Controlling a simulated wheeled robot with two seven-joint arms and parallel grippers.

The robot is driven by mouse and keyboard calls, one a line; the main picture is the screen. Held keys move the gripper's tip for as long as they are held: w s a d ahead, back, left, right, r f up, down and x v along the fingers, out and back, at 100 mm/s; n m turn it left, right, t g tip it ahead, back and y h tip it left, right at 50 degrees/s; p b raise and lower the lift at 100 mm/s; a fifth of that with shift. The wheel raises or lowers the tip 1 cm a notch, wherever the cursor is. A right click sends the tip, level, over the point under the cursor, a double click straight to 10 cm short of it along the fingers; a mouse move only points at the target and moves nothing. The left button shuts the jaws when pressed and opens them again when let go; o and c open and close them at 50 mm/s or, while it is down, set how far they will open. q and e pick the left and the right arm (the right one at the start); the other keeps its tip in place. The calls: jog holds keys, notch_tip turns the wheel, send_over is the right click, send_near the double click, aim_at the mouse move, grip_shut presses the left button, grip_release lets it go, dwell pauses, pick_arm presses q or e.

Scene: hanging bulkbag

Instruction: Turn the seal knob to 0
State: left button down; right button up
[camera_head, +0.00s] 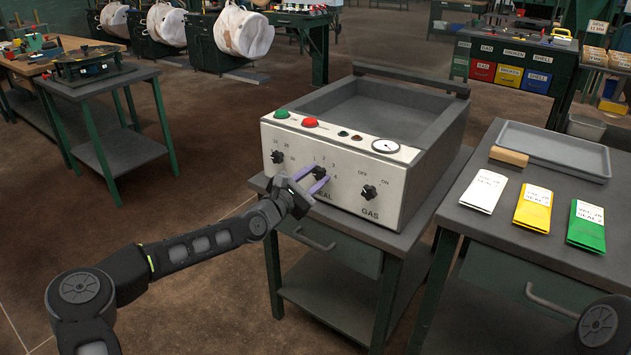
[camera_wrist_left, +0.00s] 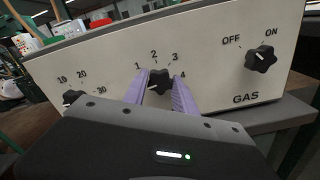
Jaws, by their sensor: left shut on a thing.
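The seal knob (camera_head: 319,173) is a black lobed knob in the middle of the front panel of a grey sealing machine (camera_head: 340,190). In the left wrist view the seal knob (camera_wrist_left: 159,82) has the numbers 1, 2, 3 and 4 around it. A pale mark seems to sit at its lower left; no 0 is legible. My left gripper (camera_head: 309,177) has one purple finger on each side of the knob and is shut on it. These fingers (camera_wrist_left: 159,95) hide parts of the dial. My right gripper is out of view.
The gas knob (camera_head: 369,192), marked OFF and ON, is to the right. A left-hand knob (camera_head: 277,157) has numbers up to 30. Green (camera_head: 281,114) and red (camera_head: 310,122) buttons and a gauge (camera_head: 386,146) sit above. A side table (camera_head: 480,222) holds three cards and a tray.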

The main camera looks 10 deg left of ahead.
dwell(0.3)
pick_arm(q)
jog(key=c, duration=1)
grip_release()
jog(key=v, duration=0.7)
jog(key=shift+s, duration=0.35)
jog(key=shift+a, duration=0.1)
